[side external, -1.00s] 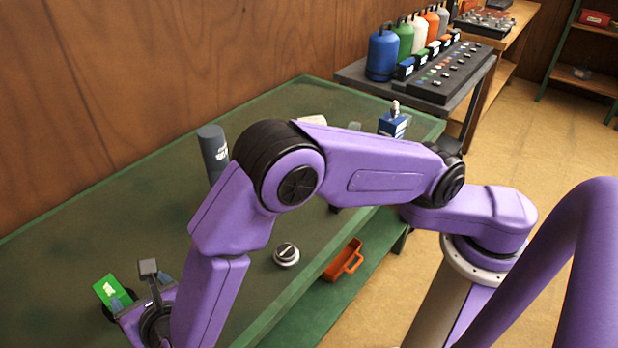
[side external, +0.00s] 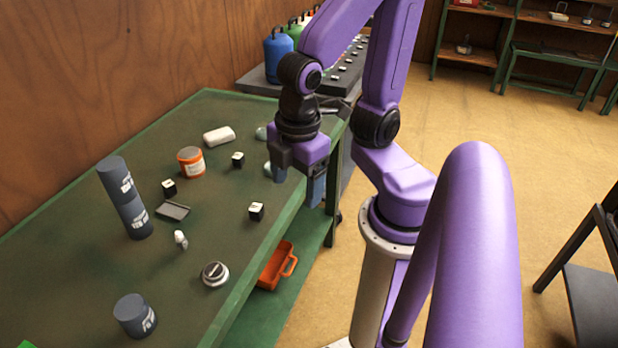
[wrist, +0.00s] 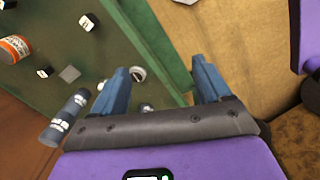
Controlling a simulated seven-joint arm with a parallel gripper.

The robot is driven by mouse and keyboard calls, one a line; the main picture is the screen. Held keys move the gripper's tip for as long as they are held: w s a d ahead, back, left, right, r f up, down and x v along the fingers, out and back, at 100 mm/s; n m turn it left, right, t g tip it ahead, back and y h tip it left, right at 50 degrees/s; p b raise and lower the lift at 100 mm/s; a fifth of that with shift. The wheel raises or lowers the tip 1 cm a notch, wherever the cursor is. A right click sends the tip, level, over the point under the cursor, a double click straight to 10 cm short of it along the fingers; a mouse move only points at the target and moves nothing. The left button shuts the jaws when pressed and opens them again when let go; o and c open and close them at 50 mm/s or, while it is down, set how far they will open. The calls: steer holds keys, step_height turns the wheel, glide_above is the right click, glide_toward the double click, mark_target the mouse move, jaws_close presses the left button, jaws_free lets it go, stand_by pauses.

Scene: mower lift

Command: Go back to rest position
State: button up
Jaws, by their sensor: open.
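My gripper (side external: 297,184) is above the right front edge of the green table (side external: 170,275), pointing down. Its two blue-grey fingers are spread apart with nothing between them. In the wrist view my gripper (wrist: 160,68) also shows open and empty, with the table edge and the floor beneath it.
An orange bin (side external: 277,265) is below. Open floor lies to the right.

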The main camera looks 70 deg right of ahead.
steer(key=shift+s+d+r+m+y, duration=0.1)
steer(key=shift+s+d+m+y, duration=0.15)
steer(key=shift+s, duration=0.35)
steer(key=shift+s+d+m+y, duration=0.15)
steer(key=shift+s+d+m, duration=0.15)
steer(key=shift+s, duration=0.3)
